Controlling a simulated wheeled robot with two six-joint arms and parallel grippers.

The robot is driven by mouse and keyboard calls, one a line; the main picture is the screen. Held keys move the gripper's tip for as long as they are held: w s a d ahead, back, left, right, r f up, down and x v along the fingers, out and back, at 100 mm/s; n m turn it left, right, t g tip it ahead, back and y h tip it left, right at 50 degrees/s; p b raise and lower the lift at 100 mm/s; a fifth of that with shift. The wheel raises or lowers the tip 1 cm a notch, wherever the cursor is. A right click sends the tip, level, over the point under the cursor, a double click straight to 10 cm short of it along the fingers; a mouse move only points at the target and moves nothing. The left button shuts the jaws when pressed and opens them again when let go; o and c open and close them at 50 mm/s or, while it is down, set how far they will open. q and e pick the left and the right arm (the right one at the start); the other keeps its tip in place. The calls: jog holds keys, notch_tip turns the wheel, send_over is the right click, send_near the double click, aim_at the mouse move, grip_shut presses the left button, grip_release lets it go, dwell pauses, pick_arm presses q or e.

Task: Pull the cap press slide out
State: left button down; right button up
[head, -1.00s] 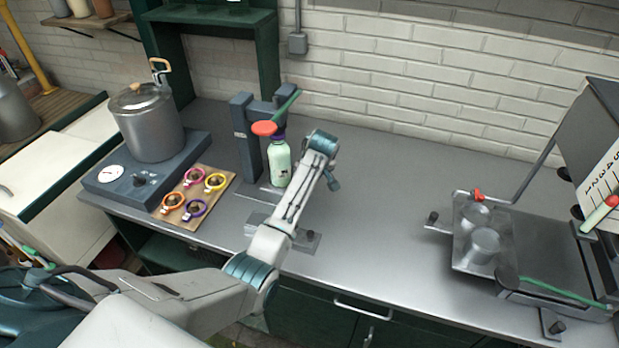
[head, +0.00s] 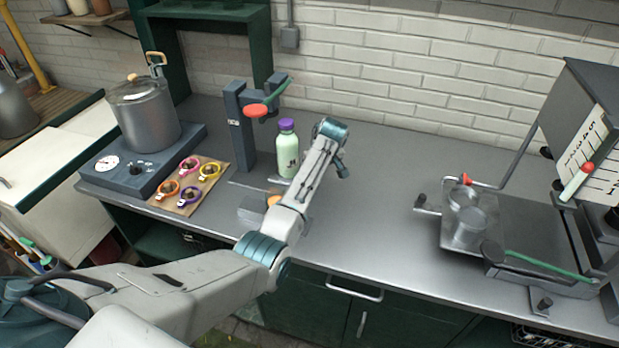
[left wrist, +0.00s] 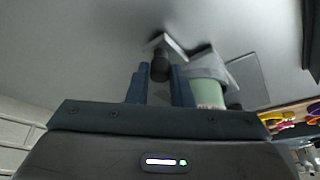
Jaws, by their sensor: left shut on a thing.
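My left gripper (left wrist: 160,82) is shut on a black knob (left wrist: 160,64) attached to a metal bracket (left wrist: 166,42). The bottle's green side also shows beside the fingers in the left wrist view (left wrist: 208,92). In the head view my forearm hides the gripper, the knob and most of the slide. My right gripper is out of view.
A pot (head: 147,118) on a heater stands at the left, with a wooden board (head: 184,208) of coloured rings before it. At the right, a machine has a metal tray (head: 448,238) holding metal cups. The counter between is bare.

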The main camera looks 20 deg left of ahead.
pick_arm(q)
jog(key=d, duration=0.4)
jog(key=shift+w+d, duration=0.3)
jog(key=shift+d, duration=0.75)
jog(key=shift+w+d, duration=0.1)
jog(key=shift+d, duration=0.15)
jog(key=c, duration=1.3)
grip_release()
jog(key=shift+a, duration=0.1)
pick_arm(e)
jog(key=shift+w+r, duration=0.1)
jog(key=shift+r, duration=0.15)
pick_arm(q)
jog(key=shift+r, duration=0.15)
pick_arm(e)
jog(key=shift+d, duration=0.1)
